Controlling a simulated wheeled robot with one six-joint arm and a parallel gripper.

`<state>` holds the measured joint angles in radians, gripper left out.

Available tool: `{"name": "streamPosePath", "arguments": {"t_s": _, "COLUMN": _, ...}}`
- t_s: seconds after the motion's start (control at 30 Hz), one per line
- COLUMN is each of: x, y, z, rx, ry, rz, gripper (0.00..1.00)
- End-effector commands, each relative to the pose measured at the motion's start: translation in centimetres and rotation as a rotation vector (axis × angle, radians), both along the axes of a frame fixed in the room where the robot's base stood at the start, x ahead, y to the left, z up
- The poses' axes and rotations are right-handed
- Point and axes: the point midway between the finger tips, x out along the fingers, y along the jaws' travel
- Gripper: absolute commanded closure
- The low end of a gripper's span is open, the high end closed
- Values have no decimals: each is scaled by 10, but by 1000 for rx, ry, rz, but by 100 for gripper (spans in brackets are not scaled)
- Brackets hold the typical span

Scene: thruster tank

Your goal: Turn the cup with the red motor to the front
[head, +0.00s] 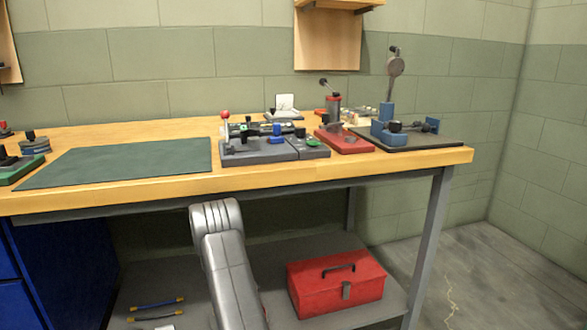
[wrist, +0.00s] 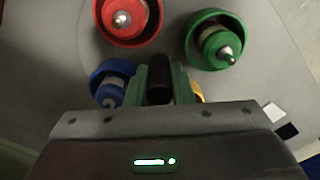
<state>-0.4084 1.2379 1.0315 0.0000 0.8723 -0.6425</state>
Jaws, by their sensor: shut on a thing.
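The wrist view looks down on a grey plate (wrist: 170,28) that carries coloured cups. The knob's lower end is hidden by my gripper body. The head view does not show my gripper or the cups.
A green cup (wrist: 192,42) with a motor is at upper right, a blue cup (wrist: 97,78) with a motor close left of my fingers. A yellow cup (wrist: 197,90) is mostly hidden. In the head view, a bench (head: 260,180) holds fixtures, with a red toolbox (head: 335,290) below.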

Motion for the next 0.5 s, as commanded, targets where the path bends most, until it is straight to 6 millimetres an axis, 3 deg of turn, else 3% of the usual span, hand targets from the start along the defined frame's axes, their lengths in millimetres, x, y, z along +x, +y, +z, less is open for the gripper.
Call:
{"name": "streamPosePath", "arguments": {"t_s": 0.3, "x": 0, "y": 0, "z": 0, "rx": 0, "ry": -1, "rz": -22, "gripper": 99}}
{"name": "streamPosePath", "arguments": {"t_s": 0.5, "x": 0, "y": 0, "z": 0, "rx": 0, "ry": -1, "rz": -196, "gripper": 99}}
